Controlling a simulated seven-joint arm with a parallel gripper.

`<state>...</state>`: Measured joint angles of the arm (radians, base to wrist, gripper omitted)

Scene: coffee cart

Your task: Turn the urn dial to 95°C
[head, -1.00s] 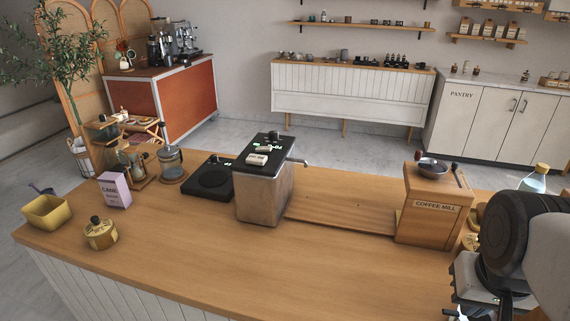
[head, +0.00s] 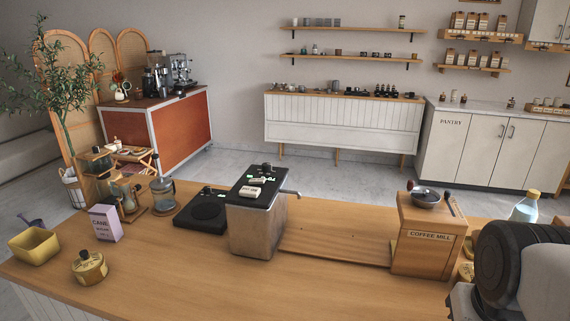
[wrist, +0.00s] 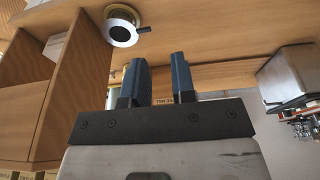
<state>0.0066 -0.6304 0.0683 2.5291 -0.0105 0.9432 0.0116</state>
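The urn (head: 256,228) is a brushed metal box with a black top, standing on the middle of the wooden counter. A dark round knob (head: 267,168), which looks like the dial, sits at the back of its top near small pale markings too small to read. A thin tap sticks out to the right. In the wrist view, a metal box that looks like the urn (wrist: 288,72) is at the right edge. My gripper (wrist: 163,65) shows two blue fingers apart with nothing held between them, well away from the urn. In the head view its fingers are hidden.
A black scale-like plate (head: 202,211) stands left of the urn. The coffee mill (head: 427,250) stands to its right, near my arm, with a bottle (head: 525,207) behind. A purple carton (head: 105,223) and yellow tub (head: 35,247) are far left.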

